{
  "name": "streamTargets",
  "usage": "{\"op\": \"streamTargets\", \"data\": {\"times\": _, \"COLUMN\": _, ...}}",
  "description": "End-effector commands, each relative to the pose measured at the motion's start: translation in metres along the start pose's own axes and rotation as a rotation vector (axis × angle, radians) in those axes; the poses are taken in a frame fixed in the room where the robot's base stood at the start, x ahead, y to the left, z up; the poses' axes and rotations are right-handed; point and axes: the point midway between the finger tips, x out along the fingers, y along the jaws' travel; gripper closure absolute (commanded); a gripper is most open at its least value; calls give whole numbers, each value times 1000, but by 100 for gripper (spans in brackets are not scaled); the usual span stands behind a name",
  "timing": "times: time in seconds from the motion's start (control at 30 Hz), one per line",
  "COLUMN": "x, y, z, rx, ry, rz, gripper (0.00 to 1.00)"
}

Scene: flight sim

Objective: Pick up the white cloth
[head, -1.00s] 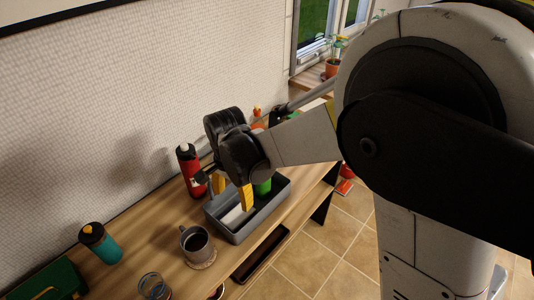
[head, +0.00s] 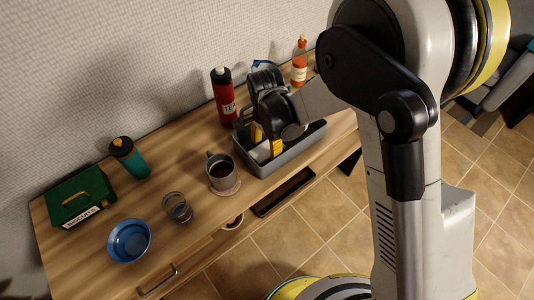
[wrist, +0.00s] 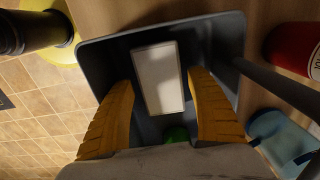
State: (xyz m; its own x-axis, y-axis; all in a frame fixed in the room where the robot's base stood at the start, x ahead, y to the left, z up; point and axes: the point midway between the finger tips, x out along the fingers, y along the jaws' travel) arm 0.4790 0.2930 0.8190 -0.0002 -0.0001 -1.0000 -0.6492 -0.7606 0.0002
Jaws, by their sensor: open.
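A flat white rectangle, which looks like the folded white cloth (wrist: 158,78), lies in a grey bin (wrist: 228,42) in the wrist view. Its edge also shows in the bin in the head view (head: 260,154). My gripper (head: 267,141) points down into the bin (head: 300,152), with its yellow fingers spread. In the wrist view one finger is on each side of the white cloth, and nothing is held. I cannot tell whether the fingers touch the cloth. A green item (wrist: 176,134) is partly hidden below it in the wrist view.
A red bottle (head: 223,97) stands close behind the bin. The wall is behind.

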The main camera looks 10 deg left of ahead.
Motion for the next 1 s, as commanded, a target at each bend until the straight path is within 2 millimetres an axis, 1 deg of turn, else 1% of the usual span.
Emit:
{"op": "streamTargets", "data": {"times": 0.03, "x": 11, "y": 0, "z": 0, "rx": 0, "ry": 0, "rz": 0, "gripper": 33}}
{"op": "streamTargets", "data": {"times": 0.1, "x": 16, "y": 0, "z": 0, "rx": 0, "ry": 0, "rz": 0, "gripper": 33}}
{"op": "streamTargets", "data": {"times": 0.3, "x": 15, "y": 0, "z": 0, "rx": 0, "ry": 0, "rz": 0, "gripper": 33}}
{"op": "streamTargets", "data": {"times": 0.33, "x": 15, "y": 0, "z": 0, "rx": 0, "ry": 0, "rz": 0, "gripper": 38}}
{"op": "streamTargets", "data": {"times": 0.37, "x": 15, "y": 0, "z": 0, "rx": 0, "ry": 0, "rz": 0, "gripper": 47}}
{"op": "streamTargets", "data": {"times": 0.4, "x": 15, "y": 0, "z": 0, "rx": 0, "ry": 0, "rz": 0, "gripper": 60}}
{"op": "streamTargets", "data": {"times": 0.43, "x": 15, "y": 0, "z": 0, "rx": 0, "ry": 0, "rz": 0, "gripper": 69}}
{"op": "streamTargets", "data": {"times": 0.47, "x": 15, "y": 0, "z": 0, "rx": 0, "ry": 0, "rz": 0, "gripper": 74}}
{"op": "streamTargets", "data": {"times": 0.67, "x": 15, "y": 0, "z": 0, "rx": 0, "ry": 0, "rz": 0, "gripper": 74}}
{"op": "streamTargets", "data": {"times": 0.77, "x": 12, "y": 0, "z": 0, "rx": 0, "ry": 0, "rz": 0, "gripper": 74}}
{"op": "streamTargets", "data": {"times": 0.87, "x": -1, "y": 0, "z": 0, "rx": 0, "ry": 0, "rz": 0, "gripper": 74}}
{"op": "streamTargets", "data": {"times": 1.0, "x": -32, "y": 0, "z": 0, "rx": 0, "ry": 0, "rz": 0, "gripper": 74}}
